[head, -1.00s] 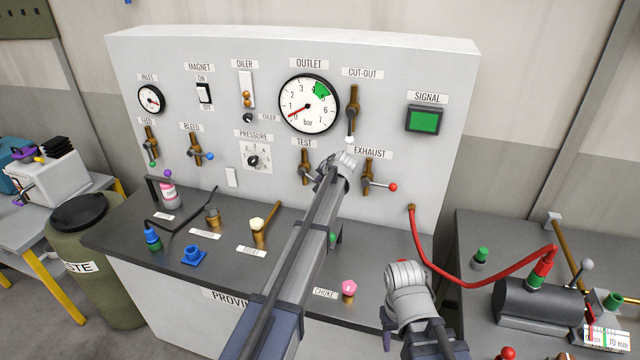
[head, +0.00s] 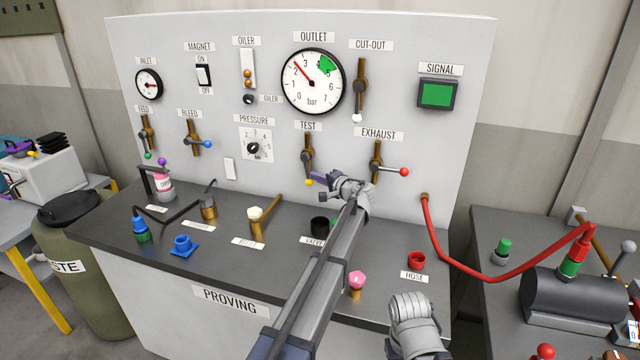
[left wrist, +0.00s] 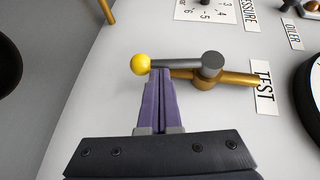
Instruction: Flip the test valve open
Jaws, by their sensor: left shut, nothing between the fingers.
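The test valve (head: 308,158) sits on the grey panel under the TEST label. Its lever hangs straight down, with the yellow knob (head: 309,182) at the bottom. In the left wrist view the dark lever (left wrist: 180,64) lies in line with the brass body (left wrist: 238,78), the yellow knob (left wrist: 141,64) at its free end. My left gripper (head: 317,178) is shut and empty. Its purple fingertips (left wrist: 161,72) are right beside the lever near the knob; I cannot tell whether they touch. My right wrist shows at the bottom, but its gripper does not.
The exhaust valve (head: 377,162), with a red knob, is close to the right of my left gripper. The dark bench (head: 130,212) below holds a black cup (head: 320,226), a pink-knobbed fitting (head: 356,283) and other fittings.

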